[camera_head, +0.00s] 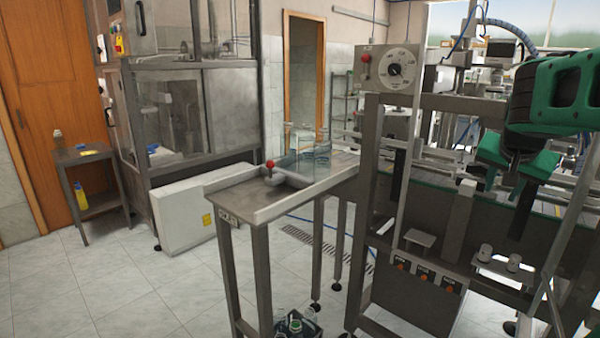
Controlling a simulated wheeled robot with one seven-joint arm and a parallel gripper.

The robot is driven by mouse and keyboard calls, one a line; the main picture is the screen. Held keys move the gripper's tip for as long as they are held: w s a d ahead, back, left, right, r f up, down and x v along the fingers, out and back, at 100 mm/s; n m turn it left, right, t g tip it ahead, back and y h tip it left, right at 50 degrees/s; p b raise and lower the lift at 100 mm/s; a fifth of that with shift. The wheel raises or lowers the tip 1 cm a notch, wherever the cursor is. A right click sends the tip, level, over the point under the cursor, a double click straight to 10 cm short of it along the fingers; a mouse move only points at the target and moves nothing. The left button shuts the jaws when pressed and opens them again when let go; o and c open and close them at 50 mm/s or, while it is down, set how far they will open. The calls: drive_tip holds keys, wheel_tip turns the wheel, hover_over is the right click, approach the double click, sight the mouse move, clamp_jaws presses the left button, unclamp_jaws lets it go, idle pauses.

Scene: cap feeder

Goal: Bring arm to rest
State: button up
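My green and black gripper (507,192) hangs at the right side of the head view, in front of the machine and conveyor. Its two dark fingers point down and stand apart. I see nothing held between them. Part of my green arm (560,92) runs off the right edge of the picture.
A steel machine frame with a dial panel (394,70) stands just left of my gripper. A conveyor table (230,192) with a red-knobbed lever (270,164) and clear bottles (305,140) extends left. A crate (297,325) sits below.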

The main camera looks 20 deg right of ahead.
drive_tip(key=s+a+f+n+g+y, duration=0.2)
drive_tip(key=s+a+f+n+y, duration=0.1)
drive_tip(key=s+a+f, duration=0.4)
drive_tip(key=s+a+f+n+g+y, duration=0.3)
drive_tip(key=s+a+f, duration=0.5)
drive_tip(key=a, duration=0.6)
wheel_tip(320, 180, down, 2)
drive_tip(key=shift+a+f+n+y, duration=0.15)
drive_tip(key=shift+a+n+y, duration=0.05)
drive_tip(key=shift+n+y, duration=0.25)
drive_tip(key=shift+s, duration=0.1)
drive_tip(key=shift+w+f, duration=0.25)
drive_tip(key=shift+w, duration=0.4)
